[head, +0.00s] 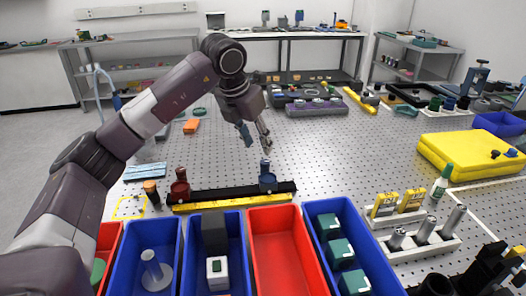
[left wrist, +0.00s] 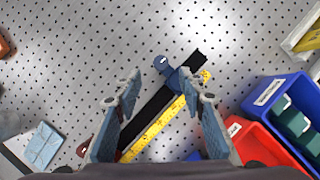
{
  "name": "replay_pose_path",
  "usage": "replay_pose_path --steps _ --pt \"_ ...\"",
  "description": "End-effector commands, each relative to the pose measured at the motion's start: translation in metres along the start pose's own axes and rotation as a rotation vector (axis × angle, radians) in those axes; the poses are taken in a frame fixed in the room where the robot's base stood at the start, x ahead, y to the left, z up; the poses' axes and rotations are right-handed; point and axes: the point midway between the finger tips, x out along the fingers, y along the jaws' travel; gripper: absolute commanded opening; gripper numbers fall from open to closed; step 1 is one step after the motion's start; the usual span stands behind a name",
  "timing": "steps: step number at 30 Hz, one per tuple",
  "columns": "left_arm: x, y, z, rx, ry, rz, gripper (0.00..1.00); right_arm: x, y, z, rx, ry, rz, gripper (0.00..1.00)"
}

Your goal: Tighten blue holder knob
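The blue holder (head: 267,181) stands upright near the right end of a black rail (head: 225,193), with its small knob (head: 265,163) at the top. In the left wrist view the blue holder (left wrist: 172,76) shows between and beyond my fingertips, on the black rail (left wrist: 196,63). My left gripper (head: 256,143) is open and empty, pointing down above the holder and apart from it. Its two spread fingers (left wrist: 162,92) also show in the left wrist view. A red holder (head: 180,187) stands near the rail's left end. My right gripper is not in view.
A yellow scale (head: 232,204) runs along the rail's front. Red bins (head: 275,211) and blue bins (head: 215,214) line the front edge. An amber-topped bottle (head: 151,190) stands left of the red holder. The perforated tabletop (head: 330,155) right of the blue holder is clear.

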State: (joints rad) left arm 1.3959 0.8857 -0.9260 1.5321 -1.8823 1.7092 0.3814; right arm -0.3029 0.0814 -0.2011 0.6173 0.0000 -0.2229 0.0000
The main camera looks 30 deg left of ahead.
Motion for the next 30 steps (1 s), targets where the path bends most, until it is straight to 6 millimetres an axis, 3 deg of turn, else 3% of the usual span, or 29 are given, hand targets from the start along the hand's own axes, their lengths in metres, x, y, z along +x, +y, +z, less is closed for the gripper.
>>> replay_pose_path --steps 9,15,25,30 --pt "0.049 -0.001 -0.001 0.001 0.005 -0.002 0.37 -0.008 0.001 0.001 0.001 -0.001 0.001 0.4" --pt "0.07 0.0 -0.001 0.0 0.003 -0.001 0.37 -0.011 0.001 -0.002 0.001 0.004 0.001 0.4" --pt "0.074 -0.001 0.0 0.0 0.0 -0.001 0.37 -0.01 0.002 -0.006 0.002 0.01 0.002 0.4" --pt "0.074 -0.001 0.0 0.0 0.001 -0.001 0.18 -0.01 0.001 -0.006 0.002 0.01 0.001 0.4"
